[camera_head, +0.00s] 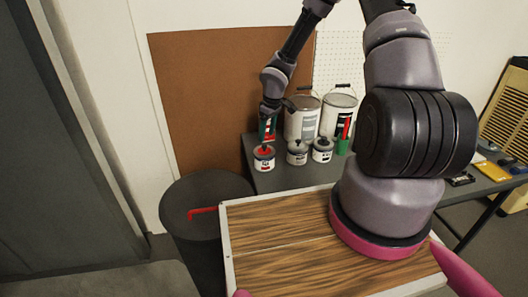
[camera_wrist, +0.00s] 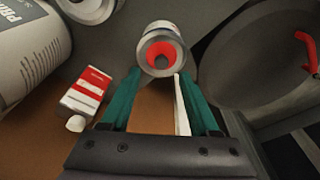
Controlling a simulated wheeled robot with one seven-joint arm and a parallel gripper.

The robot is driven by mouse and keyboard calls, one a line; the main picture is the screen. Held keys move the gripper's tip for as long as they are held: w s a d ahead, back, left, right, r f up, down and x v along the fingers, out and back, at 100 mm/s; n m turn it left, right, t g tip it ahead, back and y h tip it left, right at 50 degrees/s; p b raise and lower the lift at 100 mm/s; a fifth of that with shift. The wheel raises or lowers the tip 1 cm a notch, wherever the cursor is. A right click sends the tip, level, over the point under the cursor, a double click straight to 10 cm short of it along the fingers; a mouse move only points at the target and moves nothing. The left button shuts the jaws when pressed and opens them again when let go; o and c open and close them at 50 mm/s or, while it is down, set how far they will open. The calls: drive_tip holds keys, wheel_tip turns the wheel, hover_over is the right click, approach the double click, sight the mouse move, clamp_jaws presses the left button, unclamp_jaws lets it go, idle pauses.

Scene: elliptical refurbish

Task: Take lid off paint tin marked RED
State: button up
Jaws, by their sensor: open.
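The small paint tin with red on top (camera_head: 264,162) stands at the left front of the grey table, first in a row of small tins. Its label is too small to read. In the wrist view the tin (camera_wrist: 163,28) shows a red ring around a grey centre; I cannot tell how the lid sits. My gripper (camera_head: 267,138) points down just above this tin. In the wrist view my gripper's green fingers (camera_wrist: 157,78) are apart with nothing held between them, and the tin's red top lies just beyond their tips.
Two more small tins, a middle one (camera_head: 297,155) and a right one (camera_head: 322,152), stand close on the right. Large paint cans (camera_head: 303,120) stand behind. A dark bin (camera_head: 190,240) with a red bar (camera_head: 202,210) is at front left.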

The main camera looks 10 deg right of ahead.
sight(265, 145)
drive_tip(key=f, duration=0.5)
drive_tip(key=shift+w+a+f, duration=0.1)
drive_tip(key=shift+w+a, duration=0.2)
drive_tip(key=shift+a, duration=0.05)
clamp_jaws()
